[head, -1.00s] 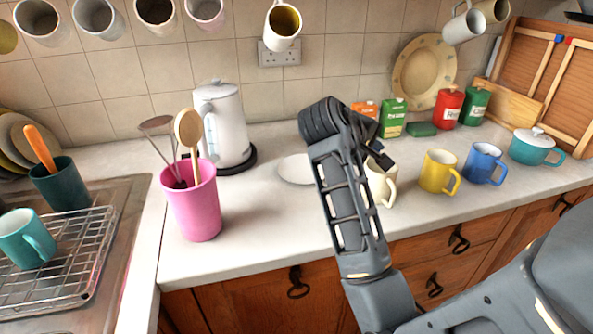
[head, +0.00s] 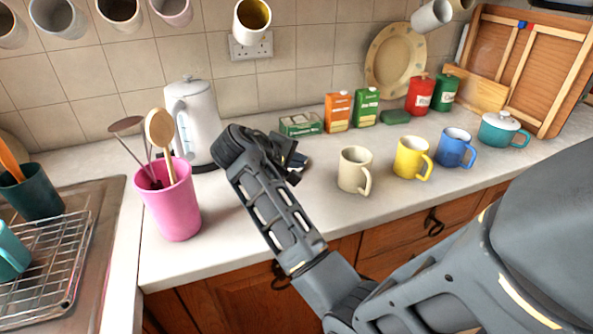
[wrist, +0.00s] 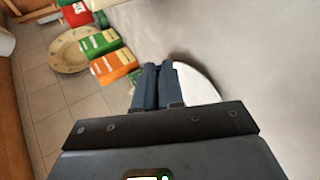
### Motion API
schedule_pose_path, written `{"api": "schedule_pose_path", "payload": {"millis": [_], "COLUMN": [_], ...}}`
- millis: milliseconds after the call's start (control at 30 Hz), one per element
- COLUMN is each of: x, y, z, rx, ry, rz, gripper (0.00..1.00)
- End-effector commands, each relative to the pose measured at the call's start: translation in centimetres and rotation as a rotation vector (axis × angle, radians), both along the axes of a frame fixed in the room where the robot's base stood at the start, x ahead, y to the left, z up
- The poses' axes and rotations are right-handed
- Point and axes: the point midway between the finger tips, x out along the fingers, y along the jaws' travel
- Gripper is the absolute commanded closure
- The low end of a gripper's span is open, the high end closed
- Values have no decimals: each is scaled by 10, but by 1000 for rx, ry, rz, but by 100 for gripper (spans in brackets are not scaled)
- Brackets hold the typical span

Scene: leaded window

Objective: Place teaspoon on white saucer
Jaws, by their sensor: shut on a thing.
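The white saucer (wrist: 196,86) lies flat on the counter in the wrist view, partly covered by my gripper's fingers. In the head view my arm hides it. My gripper (wrist: 158,72) points down over the saucer's left part in the wrist view, its fingers close together. It also shows in the head view (head: 297,163), above the counter between the kettle and the cream mug. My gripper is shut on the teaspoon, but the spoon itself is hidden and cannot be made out. The height of the fingers above the saucer is unclear.
A pink utensil pot (head: 170,212) and a white kettle (head: 193,122) stand left of my gripper. A cream mug (head: 353,170), yellow mug (head: 409,158) and blue mug (head: 453,148) stand to the right. Boxes (head: 338,112) stand behind. Mugs hang above.

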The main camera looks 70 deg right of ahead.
Motion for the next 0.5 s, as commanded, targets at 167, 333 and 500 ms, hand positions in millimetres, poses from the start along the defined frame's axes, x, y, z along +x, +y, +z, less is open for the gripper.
{"api": "schedule_pose_path", "payload": {"millis": [167, 333, 500], "x": [1, 1, 1], "y": [1, 1, 1], "z": [-17, -32, -37], "rx": [2, 2, 0], "ry": [4, 2, -2], "rz": [1, 1, 0], "gripper": [100, 100, 100]}}
